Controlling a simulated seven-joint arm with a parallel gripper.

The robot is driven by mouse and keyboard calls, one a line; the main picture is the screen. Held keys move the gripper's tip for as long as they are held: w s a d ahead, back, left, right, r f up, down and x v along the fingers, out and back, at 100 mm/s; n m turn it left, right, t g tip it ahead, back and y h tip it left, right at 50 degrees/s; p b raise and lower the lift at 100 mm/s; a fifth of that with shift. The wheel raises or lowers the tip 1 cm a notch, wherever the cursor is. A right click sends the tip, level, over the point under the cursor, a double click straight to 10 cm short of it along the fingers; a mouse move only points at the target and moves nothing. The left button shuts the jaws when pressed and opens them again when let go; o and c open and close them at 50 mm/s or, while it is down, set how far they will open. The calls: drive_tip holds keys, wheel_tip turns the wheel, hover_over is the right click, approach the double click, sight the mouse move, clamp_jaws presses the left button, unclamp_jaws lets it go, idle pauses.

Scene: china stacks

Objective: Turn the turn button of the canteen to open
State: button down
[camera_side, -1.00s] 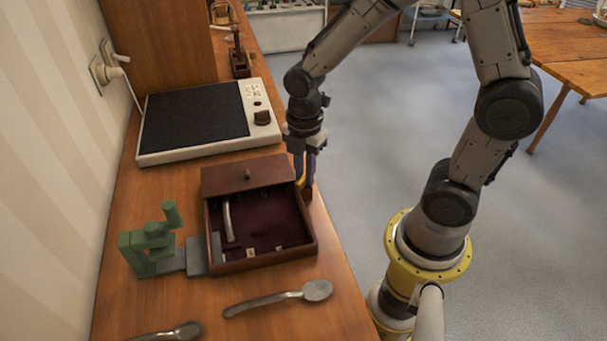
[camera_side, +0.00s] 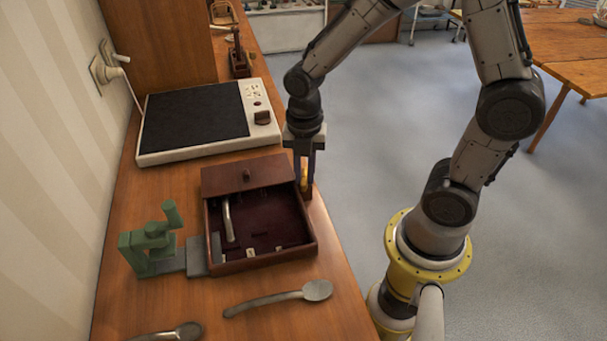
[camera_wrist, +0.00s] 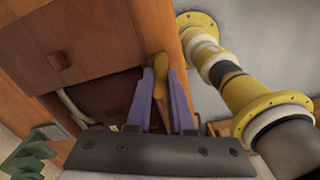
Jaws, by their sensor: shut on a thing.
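The canteen (camera_side: 258,263) is a wooden box with a dark red lining on the worktop. A wooden panel with a small knob (camera_side: 247,174) covers its back part; the front part is uncovered. The yellow turn button (camera_wrist: 160,62) is at the box's right edge, partly hidden by the fingers. My gripper (camera_side: 304,187) points down there, its purple fingers shut on the turn button. In the wrist view the fingertips (camera_wrist: 162,75) stand on either side of it.
A curved metal piece (camera_side: 227,220) lies inside the box. A green clamp-like object (camera_side: 150,247) stands to its left, and a spoon (camera_side: 280,298) lies in front. A hotplate-like unit (camera_side: 195,118) is behind. The worktop's edge is close on the right.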

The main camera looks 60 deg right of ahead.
sight(305, 176)
drive_tip(key=shift+n, duration=1.4)
drive_tip(key=c, duration=1.2)
unclamp_jaws()
drive_tip(key=shift+n, duration=0.4)
drive_tip(key=shift+c, duration=0.2)
drive_tip(key=o, duration=0.5)
drive_tip(key=shift+o, duration=0.2)
drive_tip(key=shift+r, duration=4)
